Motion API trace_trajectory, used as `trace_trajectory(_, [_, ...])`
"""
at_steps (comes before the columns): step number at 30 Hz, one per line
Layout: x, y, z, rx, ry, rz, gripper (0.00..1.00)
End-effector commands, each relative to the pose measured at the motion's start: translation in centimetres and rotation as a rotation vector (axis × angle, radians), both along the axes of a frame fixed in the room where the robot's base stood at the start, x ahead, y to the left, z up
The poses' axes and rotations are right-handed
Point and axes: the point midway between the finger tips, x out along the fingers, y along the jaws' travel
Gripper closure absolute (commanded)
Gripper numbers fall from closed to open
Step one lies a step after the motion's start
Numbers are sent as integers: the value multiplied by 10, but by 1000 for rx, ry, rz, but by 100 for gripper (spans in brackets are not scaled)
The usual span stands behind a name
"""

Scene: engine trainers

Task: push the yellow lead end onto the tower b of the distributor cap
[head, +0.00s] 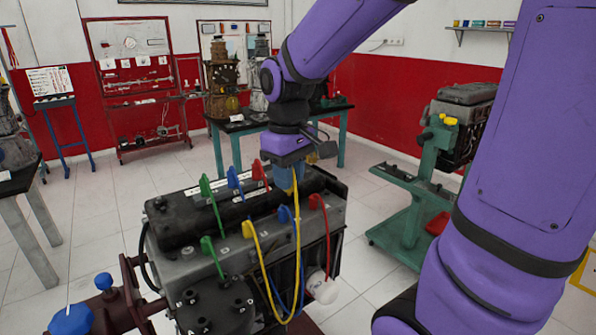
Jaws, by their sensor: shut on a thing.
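My gripper (288,181) is above the engine block, pointing down, shut on the yellow lead end, which is mostly hidden between the jaws. The yellow lead (297,235) hangs from the jaws in a long loop down the engine's front and back up to its other yellow end (248,230) on the engine. The distributor cap (212,308) is the black part with short round towers and white letters at the lower left, apart from the gripper. The letters are too small to tell surely which tower is b.
Green (207,243), blue (284,214) and red (315,201) lead ends stand along the engine (190,265); their leads hang close by. A white round part (322,288) is at its front right. A blue knob (70,320) is at lower left. A teal engine stand (410,215) is right.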

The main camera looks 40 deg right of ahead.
Motion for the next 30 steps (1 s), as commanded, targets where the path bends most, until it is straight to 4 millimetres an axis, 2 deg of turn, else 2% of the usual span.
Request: trace_trajectory(30, [-7,87,0,-1,0,3,100])
